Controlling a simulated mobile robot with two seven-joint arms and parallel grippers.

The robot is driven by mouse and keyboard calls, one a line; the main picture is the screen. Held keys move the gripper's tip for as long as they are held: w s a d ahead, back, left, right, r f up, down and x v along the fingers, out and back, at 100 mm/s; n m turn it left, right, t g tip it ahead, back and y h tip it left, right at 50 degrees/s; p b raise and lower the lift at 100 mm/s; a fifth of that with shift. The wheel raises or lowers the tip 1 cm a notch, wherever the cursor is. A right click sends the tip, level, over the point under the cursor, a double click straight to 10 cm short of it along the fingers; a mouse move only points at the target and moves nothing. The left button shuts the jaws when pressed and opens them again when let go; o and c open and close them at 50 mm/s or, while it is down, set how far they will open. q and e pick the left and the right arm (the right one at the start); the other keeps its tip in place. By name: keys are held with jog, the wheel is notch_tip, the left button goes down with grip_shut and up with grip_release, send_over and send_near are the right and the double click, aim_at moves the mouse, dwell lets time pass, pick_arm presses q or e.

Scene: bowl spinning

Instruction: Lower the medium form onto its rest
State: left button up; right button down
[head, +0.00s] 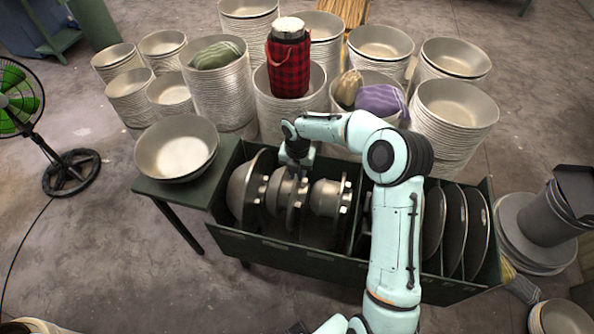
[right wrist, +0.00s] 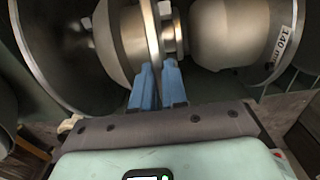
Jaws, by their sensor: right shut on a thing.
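The medium form (head: 276,192), a grey metal dome with a flange, is in the green rack, second from the left. It also shows in the right wrist view (right wrist: 118,45). My right gripper (head: 296,172) comes down on it from above. Its blue fingers (right wrist: 159,78) are shut on the form's flange end. The arm and gripper cover part of the form in the head view. I cannot tell whether the form touches its rest, as its underside is hidden. My left gripper is not in view.
A larger form (head: 242,190) is close on the left and a smaller form (head: 326,197) close on the right, labelled 140 mm in the wrist view. The green rack (head: 300,252) has upright discs (head: 457,225) at its right. A bowl (head: 176,148) stands left; bowl stacks (head: 452,110) stand behind.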

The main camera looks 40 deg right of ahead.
jog(key=shift+w, duration=0.1)
jog(key=c, duration=1.1)
grip_release()
jog(key=shift+f, duration=0.1)
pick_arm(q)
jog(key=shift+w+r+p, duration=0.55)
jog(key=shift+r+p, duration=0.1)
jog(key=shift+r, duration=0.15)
pick_arm(e)
notch_tip(320, 180, up, 14)
jog(key=shift+f, duration=0.25)
